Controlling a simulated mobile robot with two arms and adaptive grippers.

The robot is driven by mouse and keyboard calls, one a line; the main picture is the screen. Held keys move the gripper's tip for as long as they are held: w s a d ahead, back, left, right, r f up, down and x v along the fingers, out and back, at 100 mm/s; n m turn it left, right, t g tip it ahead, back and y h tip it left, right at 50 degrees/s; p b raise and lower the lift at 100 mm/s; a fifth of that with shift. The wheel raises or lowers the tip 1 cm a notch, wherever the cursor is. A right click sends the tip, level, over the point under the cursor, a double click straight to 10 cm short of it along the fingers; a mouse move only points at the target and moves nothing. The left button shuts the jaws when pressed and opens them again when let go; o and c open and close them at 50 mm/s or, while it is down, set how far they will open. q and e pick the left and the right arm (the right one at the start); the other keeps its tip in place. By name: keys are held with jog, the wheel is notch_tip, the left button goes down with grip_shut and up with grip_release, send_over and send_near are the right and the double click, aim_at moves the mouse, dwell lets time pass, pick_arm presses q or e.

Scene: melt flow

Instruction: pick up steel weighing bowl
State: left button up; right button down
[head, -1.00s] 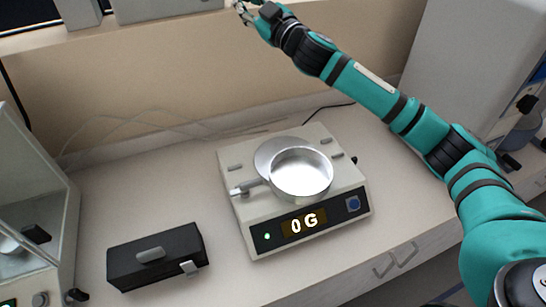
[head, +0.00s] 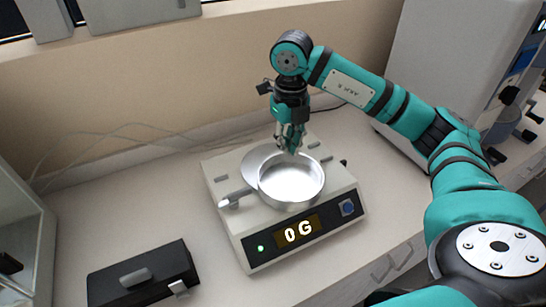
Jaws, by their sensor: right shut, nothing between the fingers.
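The steel weighing bowl (head: 291,184) is a shallow, shiny round pan with a short handle or spout at its left. It sits on the scale (head: 240,232), a pale box with a dark front panel reading "0 G". My right gripper (head: 290,150) points down at the bowl's far rim. Its fingers are shut with nothing between them. I cannot tell whether the fingertips touch the rim. My left gripper is not in view.
A black case (head: 140,278) lies on the counter at the front left. A glass-sided cabinet (head: 22,220) stands at the left edge. A large pale machine (head: 455,70) stands at the right. The counter left of the scale is mostly clear, with thin cables behind.

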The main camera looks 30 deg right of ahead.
aim_at(275, 168)
notch_tip(275, 168, down, 9)
jog(key=p, duration=0.3)
jog(key=shift+s+f, duration=0.1)
jog(key=shift+f, duration=0.1)
jog(key=w+p, duration=0.1)
jog(key=w, duration=0.2)
jog(key=shift+w, duration=0.25)
jog(key=shift+w+f+p, duration=0.15)
jog(key=shift+w+p, duration=0.2)
jog(key=shift+w+f+b, duration=0.15)
jog(key=shift+w+b, duration=0.5)
jog(key=shift+b, duration=0.25)
jog(key=shift+w, duration=0.25)
jog(key=shift+s, duration=0.1)
